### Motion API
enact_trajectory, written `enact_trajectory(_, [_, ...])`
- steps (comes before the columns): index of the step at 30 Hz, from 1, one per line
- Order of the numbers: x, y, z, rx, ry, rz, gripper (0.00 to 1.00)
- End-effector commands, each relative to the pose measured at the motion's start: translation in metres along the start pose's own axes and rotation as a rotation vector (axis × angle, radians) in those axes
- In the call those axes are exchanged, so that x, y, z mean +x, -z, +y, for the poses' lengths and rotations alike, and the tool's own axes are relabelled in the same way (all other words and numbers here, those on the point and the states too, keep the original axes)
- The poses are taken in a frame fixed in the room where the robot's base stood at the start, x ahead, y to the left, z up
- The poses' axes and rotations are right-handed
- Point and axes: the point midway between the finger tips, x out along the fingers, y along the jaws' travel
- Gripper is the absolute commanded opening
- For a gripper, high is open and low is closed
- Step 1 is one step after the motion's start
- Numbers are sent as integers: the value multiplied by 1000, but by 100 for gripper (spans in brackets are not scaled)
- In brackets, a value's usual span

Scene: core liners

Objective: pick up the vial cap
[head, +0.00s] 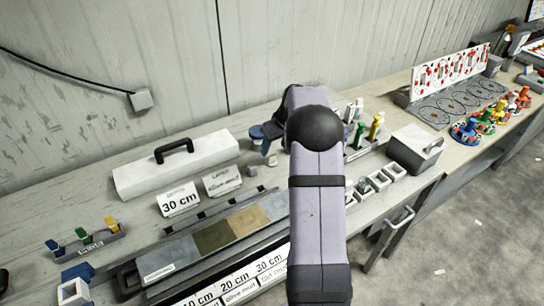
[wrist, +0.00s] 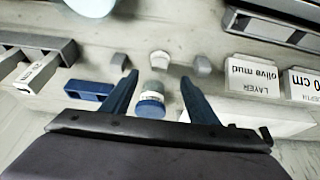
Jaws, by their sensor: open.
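In the wrist view, a small round vial (wrist: 153,88) with a pale band and a blue round cap (wrist: 150,106) stands between the two blue fingers of my gripper (wrist: 158,78). The fingers are spread apart, and a gap shows on either side of the vial. I cannot tell how far above it they are. The blue round cap also shows in the head view (head: 257,132), at the left of my arm. There my arm hides most of the gripper.
Small grey blocks (wrist: 203,65) lie near the fingertips, with a pale piece (wrist: 160,59) between. A blue block (wrist: 90,90) lies left of the fingers. A white case (head: 178,165), label cards (head: 179,198) and a vial rack (head: 360,148) stand around.

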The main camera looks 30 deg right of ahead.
Motion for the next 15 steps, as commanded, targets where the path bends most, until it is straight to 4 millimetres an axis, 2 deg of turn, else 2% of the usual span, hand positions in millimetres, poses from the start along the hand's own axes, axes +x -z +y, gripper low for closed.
enact_trajectory(15, [23, 0, 0, 7, 2, 0, 54])
